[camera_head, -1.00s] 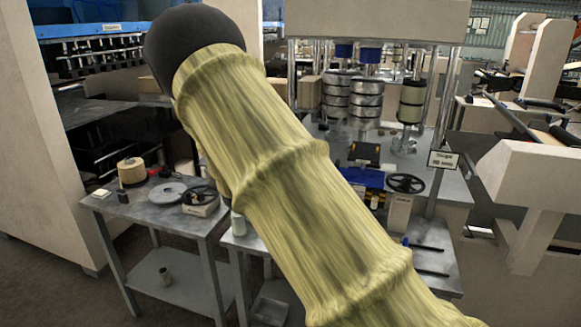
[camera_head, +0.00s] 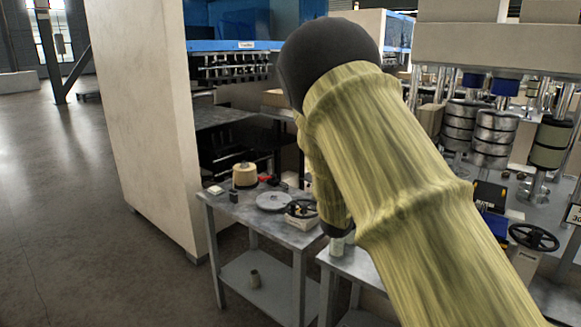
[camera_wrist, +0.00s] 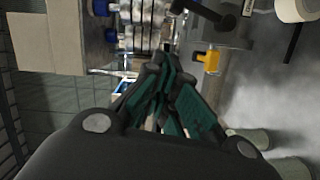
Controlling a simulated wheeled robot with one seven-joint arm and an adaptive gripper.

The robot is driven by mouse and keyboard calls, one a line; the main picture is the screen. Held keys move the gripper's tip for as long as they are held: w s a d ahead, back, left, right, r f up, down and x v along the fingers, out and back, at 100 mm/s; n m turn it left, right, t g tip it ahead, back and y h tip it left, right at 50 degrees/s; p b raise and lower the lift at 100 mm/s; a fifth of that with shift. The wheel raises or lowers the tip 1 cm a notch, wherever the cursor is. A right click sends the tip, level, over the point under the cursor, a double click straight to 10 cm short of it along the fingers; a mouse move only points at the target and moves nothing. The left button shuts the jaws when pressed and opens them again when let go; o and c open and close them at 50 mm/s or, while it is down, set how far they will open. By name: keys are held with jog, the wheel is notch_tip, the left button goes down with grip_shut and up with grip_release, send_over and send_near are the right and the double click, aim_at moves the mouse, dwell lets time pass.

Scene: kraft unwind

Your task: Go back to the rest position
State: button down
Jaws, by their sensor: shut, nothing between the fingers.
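My gripper (camera_wrist: 160,88) shows in the wrist view as dark fingers with green pads, drawn together with nothing between them. In the head view my sleeved yellow-green arm fills the middle right. A forearm part hangs behind it, with its dark lower end just above the front tables, and the fingers are hidden there. I cannot tell how high the gripper is above the tables.
A grey side table (camera_head: 222,202) holds a tan spool (camera_head: 245,175), a grey disc (camera_head: 273,201) and a black handwheel (camera_head: 302,208). A second table (camera_head: 362,266) stands beside it. Metal roller stacks (camera_head: 492,138) stand at right. The floor (camera_head: 70,210) at left is open.

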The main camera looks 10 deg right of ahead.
jog(key=s+a+f+y, duration=0.25)
jog(key=s+f, duration=0.35)
jog(key=f, duration=0.6)
jog(key=s+a+f+g+y, duration=0.1)
jog(key=s+a+f+y, duration=0.15)
jog(key=s+f, duration=0.6)
jog(key=s+a+f+y, duration=0.1)
jog(key=s+f+y, duration=0.3)
jog(key=f, duration=1.1)
jog(key=s+a+f+m+g+y, duration=0.1)
jog(key=s+a+f, duration=0.3)
jog(key=s, duration=0.7)
jog(key=s+a+f+m+g+y, duration=0.1)
jog(key=s+a+f+g+y, duration=0.2)
jog(key=s, duration=0.9)
jog(key=s+a+f+m+g+y, duration=0.2)
jog(key=s+a+f, duration=0.3)
jog(key=s, duration=0.6)
jog(key=shift+s+a+f+g, duration=0.15)
jog(key=shift+s+a+g, duration=0.25)
jog(key=shift+g, duration=0.3)
